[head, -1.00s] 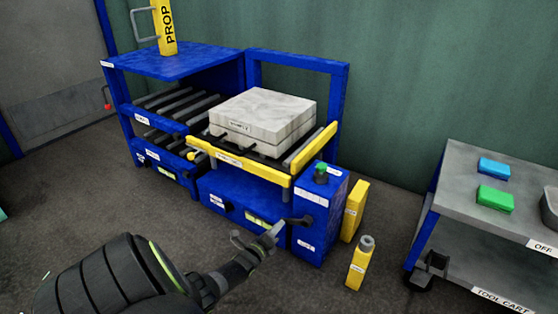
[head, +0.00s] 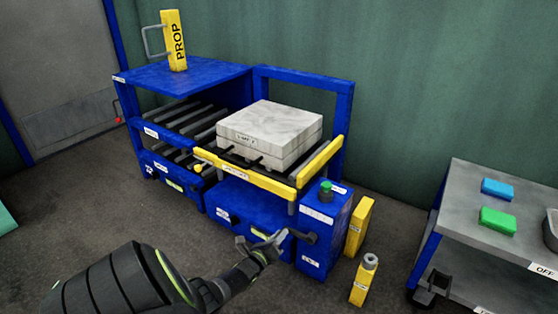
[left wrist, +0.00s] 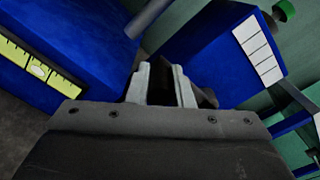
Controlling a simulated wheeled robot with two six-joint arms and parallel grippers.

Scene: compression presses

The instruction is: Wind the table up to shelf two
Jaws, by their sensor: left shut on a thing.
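The lift table (head: 265,182) has a yellow front rail and rollers and stands in a blue frame right of the shelf rack (head: 187,77). It carries a pale two-layer block (head: 271,130). In the head view, the rail's left end lies between the rack's upper roller shelf (head: 174,132) and lower roller shelf (head: 170,160). A dark crank (head: 303,237) comes off the blue box at the table's right front. My left gripper (head: 272,242) is shut on the crank's handle, which the fingers largely hide. The left wrist view shows its fingers (left wrist: 161,85) close together.
A yellow prop (head: 174,40) stands on top of the rack. Two yellow blocks (head: 358,226) (head: 364,280) stand on the floor right of the crank box. A grey tool cart (head: 458,205) is at the right.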

